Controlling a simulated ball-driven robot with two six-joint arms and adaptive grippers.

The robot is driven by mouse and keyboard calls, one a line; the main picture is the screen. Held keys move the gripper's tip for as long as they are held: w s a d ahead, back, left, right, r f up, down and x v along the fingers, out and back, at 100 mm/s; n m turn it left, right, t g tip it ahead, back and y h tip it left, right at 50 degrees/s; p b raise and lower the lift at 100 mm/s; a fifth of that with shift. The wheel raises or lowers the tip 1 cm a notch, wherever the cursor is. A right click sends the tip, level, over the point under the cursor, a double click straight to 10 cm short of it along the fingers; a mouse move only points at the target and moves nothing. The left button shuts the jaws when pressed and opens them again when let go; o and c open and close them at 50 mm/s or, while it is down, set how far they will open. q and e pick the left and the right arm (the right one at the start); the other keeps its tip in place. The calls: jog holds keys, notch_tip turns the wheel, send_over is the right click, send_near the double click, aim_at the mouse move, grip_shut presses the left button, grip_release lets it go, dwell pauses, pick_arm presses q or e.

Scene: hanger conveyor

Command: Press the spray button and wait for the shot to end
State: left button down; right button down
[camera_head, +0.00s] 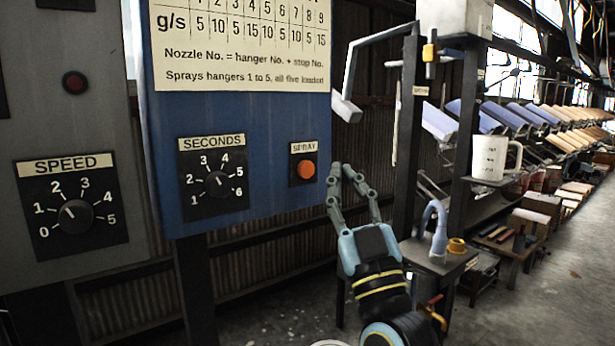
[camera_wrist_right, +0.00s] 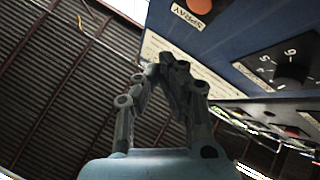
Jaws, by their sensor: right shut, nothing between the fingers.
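The orange spray button (camera_head: 306,169) sits on a black plate labelled SPRAY on the blue panel (camera_head: 270,120). It also shows at the top edge of the right wrist view (camera_wrist_right: 200,5). My right gripper (camera_head: 341,168) is shut and empty, just right of the button in the head view. Its fingertips appear apart from the button. In the right wrist view the closed fingers (camera_wrist_right: 160,68) point up beside the panel. My left gripper is not in view.
A grey panel with a SPEED dial (camera_head: 75,215) stands at left. A nozzle arm (camera_head: 347,105) hangs right of the blue panel. A white mug (camera_head: 492,155) is on a stand. A small table (camera_head: 440,262) holds a blue-grey hooked object. Open floor lies at right.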

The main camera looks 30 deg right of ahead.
aim_at(307, 170)
jog(key=shift+w+a+b, duration=0.15)
jog(key=shift+w+b, duration=0.2)
jog(key=shift+w, duration=1.1)
jog(key=shift+w+a+b, duration=0.1)
jog(key=shift+w+b, duration=0.2)
jog(key=shift+w, duration=1.1)
jog(key=shift+w, duration=0.4)
jog(key=shift+w, duration=0.45)
jog(key=shift+s, duration=0.1)
jog(key=shift+s+p, duration=0.55)
jog(key=shift+s, duration=0.25)
